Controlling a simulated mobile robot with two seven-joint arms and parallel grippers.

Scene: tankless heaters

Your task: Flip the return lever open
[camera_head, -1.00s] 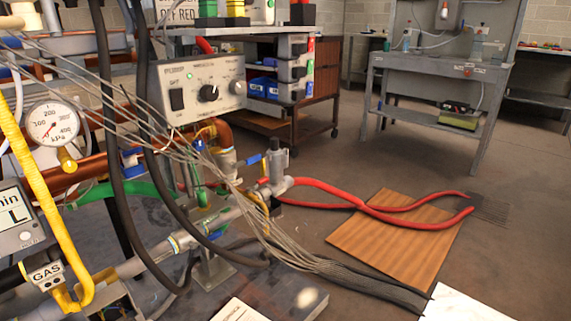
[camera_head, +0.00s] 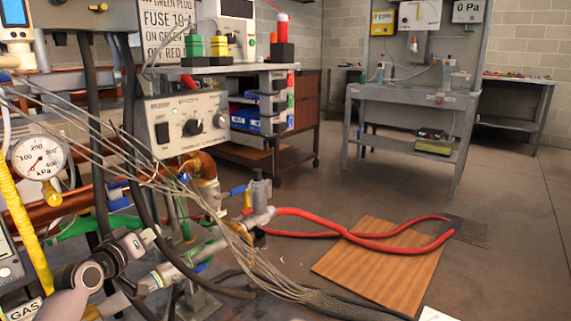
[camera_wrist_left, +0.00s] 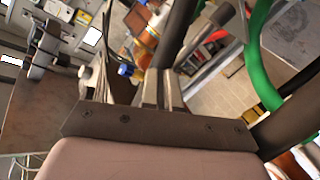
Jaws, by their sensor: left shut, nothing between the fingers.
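My left gripper (camera_head: 146,238) is at the lower left of the head view, among the pipes and hoses. In the left wrist view its two fingers (camera_wrist_left: 161,88) are together with nothing between them. A small blue lever handle (camera_head: 238,190) sits by the grey valve on the red hose, to the right of the gripper and apart from it. Another blue handle (camera_head: 201,267) is low on the grey pipe, right of and below the gripper. No label shows which is the return lever. My right gripper is not in view.
Black hoses (camera_head: 133,160) and a bundle of thin grey cables (camera_head: 225,225) cross in front of the pipes near the gripper. A pressure gauge (camera_head: 39,158) stands at left. A control box (camera_head: 187,122) is behind.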

